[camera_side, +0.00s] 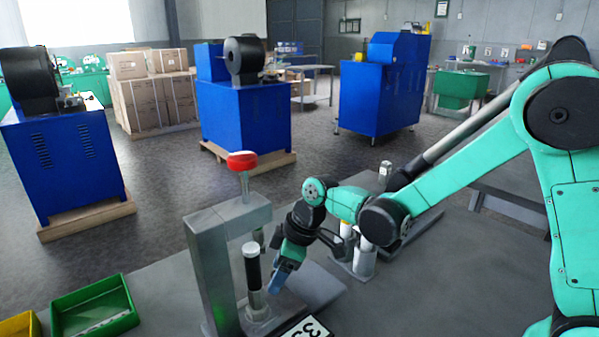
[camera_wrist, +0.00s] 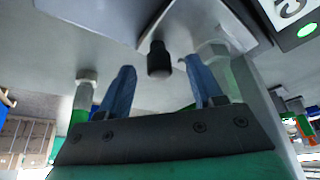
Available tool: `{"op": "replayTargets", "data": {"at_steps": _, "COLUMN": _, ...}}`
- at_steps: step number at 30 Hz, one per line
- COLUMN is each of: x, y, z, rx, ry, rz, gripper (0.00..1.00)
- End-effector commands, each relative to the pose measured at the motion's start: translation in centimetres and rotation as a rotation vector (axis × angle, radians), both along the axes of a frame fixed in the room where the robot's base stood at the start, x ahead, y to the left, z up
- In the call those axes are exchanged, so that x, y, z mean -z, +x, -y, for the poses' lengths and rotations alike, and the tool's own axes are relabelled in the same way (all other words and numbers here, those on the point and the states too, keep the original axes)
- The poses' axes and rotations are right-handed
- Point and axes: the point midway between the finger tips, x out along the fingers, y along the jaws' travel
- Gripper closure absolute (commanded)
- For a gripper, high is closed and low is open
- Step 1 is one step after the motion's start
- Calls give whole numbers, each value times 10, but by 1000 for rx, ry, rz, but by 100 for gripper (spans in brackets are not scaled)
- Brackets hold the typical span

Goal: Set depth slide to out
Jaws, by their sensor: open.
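In the wrist view a black knob (camera_wrist: 158,60) stands out from a dark slot in a pale plate; I take it to be the depth slide's knob. My gripper (camera_wrist: 160,66) is open, with one blue finger on each side of the knob and gaps between. I cannot tell how deep the fingers reach along it. In the side view my gripper (camera_side: 284,274) is low beside the grey press frame (camera_side: 212,265) with a red-topped lever (camera_side: 243,161). The knob cannot be made out there.
A black-sleeved post (camera_side: 252,266) stands on the press base, close left of my gripper. A numbered plate (camera_side: 306,328) lies in front. Metal cylinders (camera_side: 364,260) stand to the right. A green bin (camera_side: 95,308) is at the left. A green light (camera_wrist: 307,30) shows in the wrist view.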

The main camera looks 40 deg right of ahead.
Motion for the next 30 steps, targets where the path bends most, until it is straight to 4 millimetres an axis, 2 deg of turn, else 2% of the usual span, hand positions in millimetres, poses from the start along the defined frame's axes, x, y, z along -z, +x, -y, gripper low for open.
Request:
{"op": "replayTargets", "data": {"at_steps": 7, "x": 1, "y": 0, "z": 0, "rx": 0, "ry": 0, "rz": 0, "gripper": 40}}
{"op": "replayTargets", "data": {"at_steps": 8, "x": 1, "y": 0, "z": 0, "rx": 0, "ry": 0, "rz": 0, "gripper": 43}}
{"op": "replayTargets", "data": {"at_steps": 14, "x": 1, "y": 0, "z": 0, "rx": 1, "ry": 0, "rz": 0, "gripper": 100}}
{"op": "replayTargets", "data": {"at_steps": 30, "x": 1, "y": 0, "z": 0, "rx": 1, "ry": 1, "rz": 0, "gripper": 100}}
